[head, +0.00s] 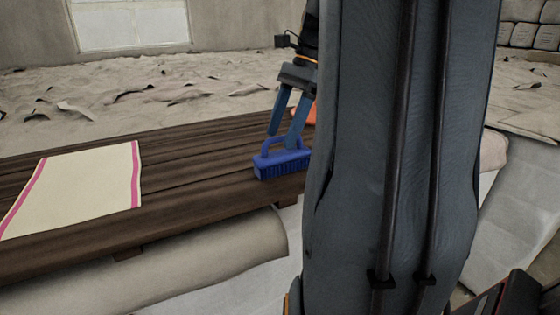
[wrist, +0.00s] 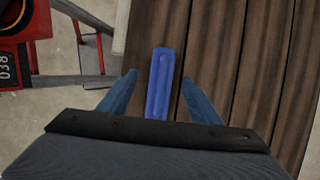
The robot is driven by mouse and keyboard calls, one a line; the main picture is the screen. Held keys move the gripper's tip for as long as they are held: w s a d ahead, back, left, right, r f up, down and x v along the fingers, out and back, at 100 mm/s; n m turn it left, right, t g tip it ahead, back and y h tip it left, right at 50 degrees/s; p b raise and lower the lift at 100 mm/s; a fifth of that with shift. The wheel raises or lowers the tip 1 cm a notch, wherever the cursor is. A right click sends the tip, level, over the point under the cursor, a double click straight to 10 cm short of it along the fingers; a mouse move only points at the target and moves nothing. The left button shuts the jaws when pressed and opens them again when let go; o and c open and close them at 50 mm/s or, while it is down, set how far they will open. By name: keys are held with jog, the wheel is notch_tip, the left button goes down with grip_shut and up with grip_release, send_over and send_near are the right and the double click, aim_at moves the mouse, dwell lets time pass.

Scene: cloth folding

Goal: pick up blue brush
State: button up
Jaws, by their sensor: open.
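The blue brush (head: 282,164) stands bristles down near the edge of the dark wooden table, with its handle loop on top. It also shows from above in the wrist view (wrist: 160,82), lying lengthwise between the two fingers. My gripper (head: 283,140) is right above the brush, with its blue fingers pointing down at the handle. In the wrist view my gripper (wrist: 156,86) has its fingers spread apart, one on each side of the brush, with a gap on both sides. My arm hides what lies just right of the brush in the head view.
A cream cloth with pink stripes (head: 78,186) lies flat on the wooden table (head: 190,185) to the left. An orange thing (head: 311,117) shows partly behind my arm. A red object (wrist: 28,42) stands beside the table in the wrist view. A beige roll (head: 190,262) lies below the table's front edge.

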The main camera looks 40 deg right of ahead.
aim_at(277, 153)
jog(key=shift+d+f+p+x, duration=0.15)
jog(key=shift+p+x, duration=0.2)
jog(key=shift+x, duration=0.7)
jog(key=shift+d+p+x, duration=0.2)
jog(key=shift+p+x, duration=0.2)
jog(key=shift+x, duration=0.6)
jog(key=shift+d+f+p+x, duration=0.15)
jog(key=shift+p+x, duration=0.2)
jog(key=shift+x, duration=0.7)
jog(key=shift+r, duration=0.15)
jog(key=c, duration=1.2)
jog(key=shift+w+r, duration=0.1)
notch_tip(277, 153, up, 10)
jog(key=shift+f+b, duration=0.1)
jog(key=shift+b, duration=1.15)
jog(key=o, duration=0.5)
jog(key=c, duration=0.3)
